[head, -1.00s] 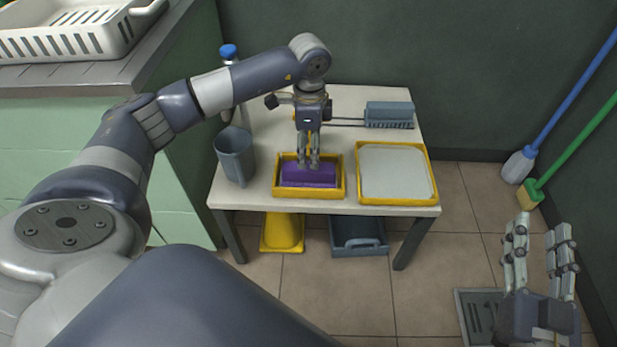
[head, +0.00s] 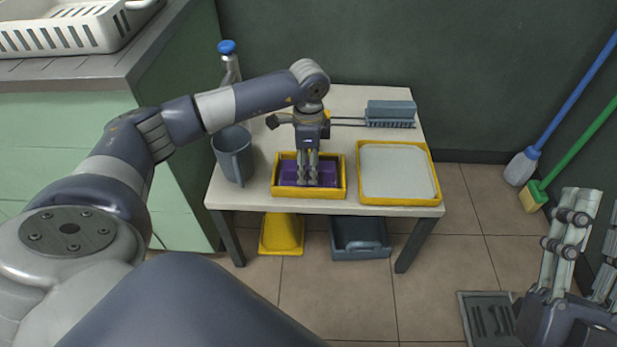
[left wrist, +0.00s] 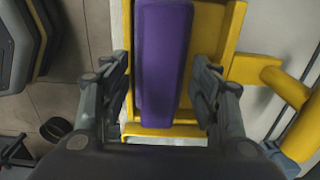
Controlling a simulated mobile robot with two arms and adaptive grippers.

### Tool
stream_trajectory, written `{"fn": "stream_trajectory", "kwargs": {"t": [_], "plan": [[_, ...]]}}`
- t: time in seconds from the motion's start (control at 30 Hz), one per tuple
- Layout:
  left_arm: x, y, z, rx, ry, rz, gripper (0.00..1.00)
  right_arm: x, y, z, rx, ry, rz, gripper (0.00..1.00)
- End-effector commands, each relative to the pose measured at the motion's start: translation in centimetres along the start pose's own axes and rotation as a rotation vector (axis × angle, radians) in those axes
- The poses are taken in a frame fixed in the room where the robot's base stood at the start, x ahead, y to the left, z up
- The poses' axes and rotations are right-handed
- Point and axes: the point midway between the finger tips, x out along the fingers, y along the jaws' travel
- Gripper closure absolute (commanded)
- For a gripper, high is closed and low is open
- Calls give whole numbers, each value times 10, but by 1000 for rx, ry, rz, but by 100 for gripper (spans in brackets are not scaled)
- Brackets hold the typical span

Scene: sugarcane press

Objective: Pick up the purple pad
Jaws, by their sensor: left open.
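The purple pad (head: 289,172) lies in a yellow tray (head: 309,192) on the small white table. In the head view the fingers of my left gripper (head: 308,182) reach down into the tray and cover the middle of the pad. In the left wrist view the purple pad (left wrist: 162,60) lies lengthwise between the two spread fingers of the left gripper (left wrist: 162,85), one finger on each side. The left gripper is open. I cannot tell whether its fingers touch the pad. My right gripper (head: 585,255) is at the lower right, fingers apart and empty, partly cut off by the frame.
A second yellow-rimmed tray (head: 397,199) with a pale surface stands right of the pad's tray. A grey-blue pitcher (head: 233,157) stands left, a grey-blue brush (head: 390,113) behind. A yellow item (head: 282,233) and dark bin (head: 360,238) sit below. Broom handles lean at right.

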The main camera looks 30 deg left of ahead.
Motion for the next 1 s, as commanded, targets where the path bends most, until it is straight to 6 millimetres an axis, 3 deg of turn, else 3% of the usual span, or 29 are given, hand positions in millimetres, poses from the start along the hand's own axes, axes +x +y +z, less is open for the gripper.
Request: {"fn": "stream_trajectory", "kwargs": {"t": [0.2, 0.47, 0.6, 0.7, 1.0], "plan": [[10, 0, 0, -1, 0, -1, 43, -2, -2, -17, 5, 90, -3, 60], [10, 0, 0, -1, 1, -1, 43, -2, -2, -19, 5, 97, -3, 60], [10, 0, 0, -1, 1, -1, 75, -2, -2, -19, 5, 96, -3, 60], [10, 0, 0, -1, 0, -1, 93, -2, -2, -18, 5, 95, -3, 60], [9, 0, 0, -1, 1, -1, 97, -2, -2, -18, 5, 94, -3, 60]]}}
